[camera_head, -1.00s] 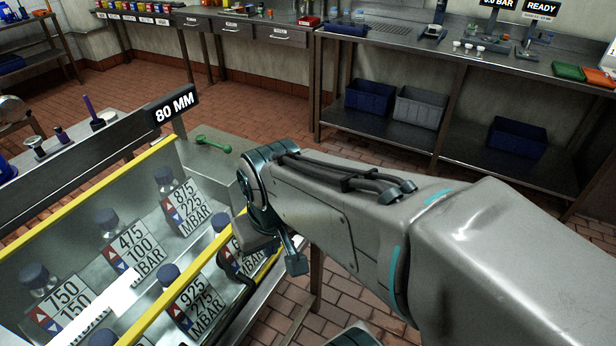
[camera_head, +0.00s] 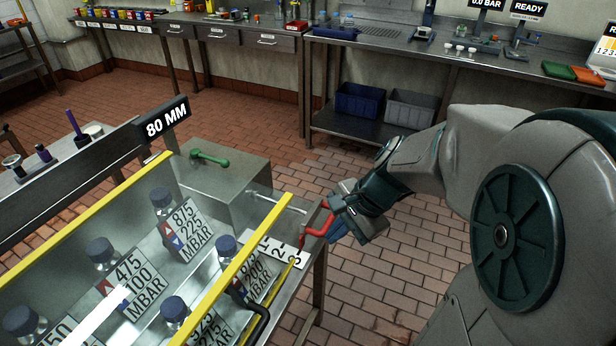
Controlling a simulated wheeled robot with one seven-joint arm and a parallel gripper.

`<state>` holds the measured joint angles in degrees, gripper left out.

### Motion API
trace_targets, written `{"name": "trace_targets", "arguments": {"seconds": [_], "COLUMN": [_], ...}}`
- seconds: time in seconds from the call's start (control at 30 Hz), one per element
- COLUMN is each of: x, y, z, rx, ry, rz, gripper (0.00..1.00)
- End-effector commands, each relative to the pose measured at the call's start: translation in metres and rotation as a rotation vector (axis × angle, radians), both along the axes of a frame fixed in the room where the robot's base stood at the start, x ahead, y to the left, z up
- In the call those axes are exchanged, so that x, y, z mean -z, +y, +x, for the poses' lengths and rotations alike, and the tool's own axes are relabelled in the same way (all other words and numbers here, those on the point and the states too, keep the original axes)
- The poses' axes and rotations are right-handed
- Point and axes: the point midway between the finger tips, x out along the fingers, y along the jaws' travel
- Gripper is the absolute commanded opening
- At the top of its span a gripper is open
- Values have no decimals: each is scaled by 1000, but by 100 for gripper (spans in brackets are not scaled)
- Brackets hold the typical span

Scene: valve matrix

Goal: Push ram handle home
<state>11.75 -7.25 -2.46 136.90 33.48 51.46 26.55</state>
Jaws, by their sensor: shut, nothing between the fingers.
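A red bent handle (camera_head: 308,234) shows at the right end of the metal box, close to the end of a bright metal rod (camera_head: 278,201) that sticks out of the box. I take it for the ram handle. My gripper (camera_head: 340,218) is right beside the red handle on its right side. Its fingers look closed and partly cover the handle; whether they touch it I cannot tell. A white scale strip (camera_head: 283,251) marked with numbers lies just below the rod. The sign "80 MM" (camera_head: 167,122) stands above the left of the box.
A metal box (camera_head: 235,185) carries a green lever (camera_head: 209,158). Yellow rails (camera_head: 240,270) edge a clear cover over several capped bottles with number cards. A black handle (camera_head: 262,322) sits at the front. Brick floor (camera_head: 400,270) is open to the right.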

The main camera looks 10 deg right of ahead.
Motion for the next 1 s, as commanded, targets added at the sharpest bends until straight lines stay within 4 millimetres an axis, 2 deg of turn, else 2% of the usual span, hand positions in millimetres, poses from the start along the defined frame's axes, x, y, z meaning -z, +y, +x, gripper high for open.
{"name": "trace_targets", "arguments": {"seconds": [0.03, 0.2, 0.4, 0.57, 1.0], "x": [12, 33, 48, 57, 109], "y": [-8, -32, -57, -57, -14], "z": [15, 60, 88, 97, 126], "rx": [157, 603, 893, 950, 945], "ry": [56, 196, 286, 306, 306], "rz": [84, 330, 495, 530, 527], "gripper": [0, 0, 0, 0, 0]}}
